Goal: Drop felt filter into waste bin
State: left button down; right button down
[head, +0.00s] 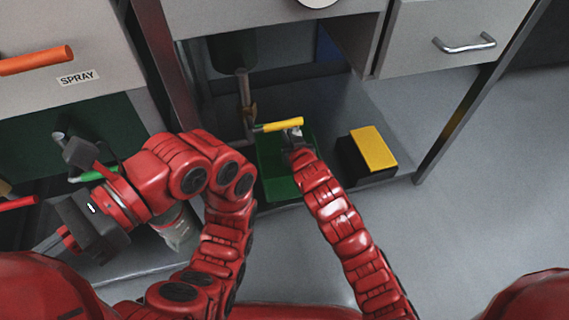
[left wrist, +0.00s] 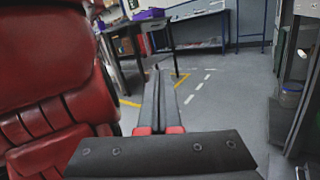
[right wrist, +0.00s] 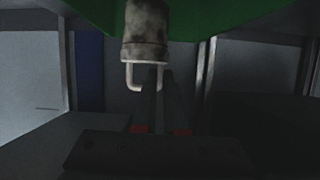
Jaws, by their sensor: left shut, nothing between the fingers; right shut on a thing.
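My right gripper (head: 290,137) is over a green open tray (head: 272,182) on the lower shelf. In the right wrist view its fingers (right wrist: 160,98) are shut at the wire loop of a grey-white, dark-stained cylinder, probably the felt filter (right wrist: 146,38), which stands above the fingertips with its loop downward. In the head view only a small pale patch shows at the fingertips. My left gripper (head: 58,240) is at the left, away from the tray; its fingers (left wrist: 160,95) are shut and empty. I cannot tell which container is the waste bin.
A yellow lever (head: 280,125) on a pipe (head: 245,95) is close to my right gripper. A black box with a yellow top (head: 373,148) stands right of the tray. A drawer with a metal handle (head: 464,44) hangs above. The floor at right is clear.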

pick_arm(q)
jog(key=shift+s+a+f+t, duration=0.2)
jog(key=shift+a+f+t, duration=0.2)
jog(key=shift+f, duration=0.1)
jog(key=shift+s+a+f+t, duration=0.2)
jog(key=shift+a+f+t, duration=0.2)
jog(key=shift+f, duration=0.1)
pick_arm(e)
jog(key=shift+f, duration=0.45)
